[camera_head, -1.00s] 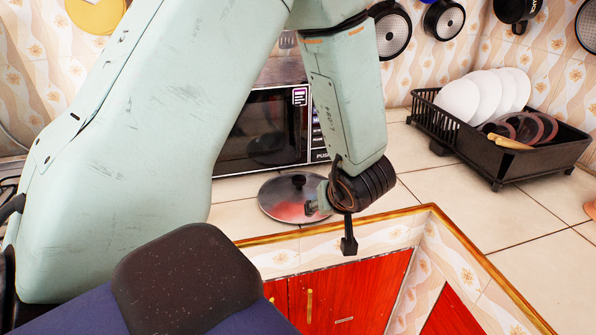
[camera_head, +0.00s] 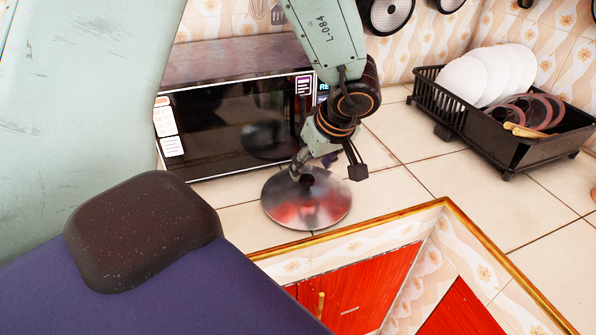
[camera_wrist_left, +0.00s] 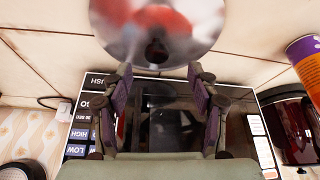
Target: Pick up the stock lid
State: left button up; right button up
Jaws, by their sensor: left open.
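The stock lid (camera_head: 312,212), a round shiny metal disc with a dark knob, lies on the tiled counter in front of the microwave. My left gripper (camera_head: 327,170) is above the lid's far side, open and empty, with one finger close to the knob. In the left wrist view the lid (camera_wrist_left: 185,25) is at the top. Its dark knob (camera_wrist_left: 156,50) shows just beyond the fingertips of my open left gripper (camera_wrist_left: 160,76), between them sideways; I cannot tell whether either finger touches it. My right gripper is not in view.
The microwave (camera_head: 225,130) stands right behind the lid. A black dish rack (camera_head: 500,135) with white plates (camera_head: 490,75) is at the right. The counter edge (camera_head: 345,231) runs in front of the lid. An orange-and-purple can (camera_wrist_left: 306,58) shows in the left wrist view. Tiles between lid and rack are clear.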

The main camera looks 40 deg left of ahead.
aim_at(307, 178)
pick_arm(q)
jog(key=shift+a+f, duration=0.25)
jog(key=shift+w+f+b, duration=0.2)
jog(key=shift+f+b, duration=0.15)
jog(key=shift+w+d+f+b, duration=0.2)
jog(key=shift+d+f+b, duration=0.25)
jog(key=shift+f, duration=0.15)
jog(key=a+f+b, duration=0.1)
jog(key=f, duration=0.1)
jog(key=a+f+b, duration=0.1)
jog(key=a+f, duration=0.1)
jog(key=shift+w+a, duration=0.15)
jog(key=shift+a, duration=0.05)
jog(key=shift+f, duration=0.25)
jog(key=shift+w+d+r, duration=0.2)
jog(key=shift+d, duration=0.2)
jog(key=shift+s+a+f, duration=0.1)
jog(key=shift+s+a, duration=0.05)
jog(key=shift+a, duration=0.3)
jog(key=c, duration=0.5)
jog(key=shift+d, duration=0.35)
jog(key=c, duration=0.4)
jog(key=shift+a, duration=0.3)
grip_shut()
jog(key=shift+d, duration=0.1)
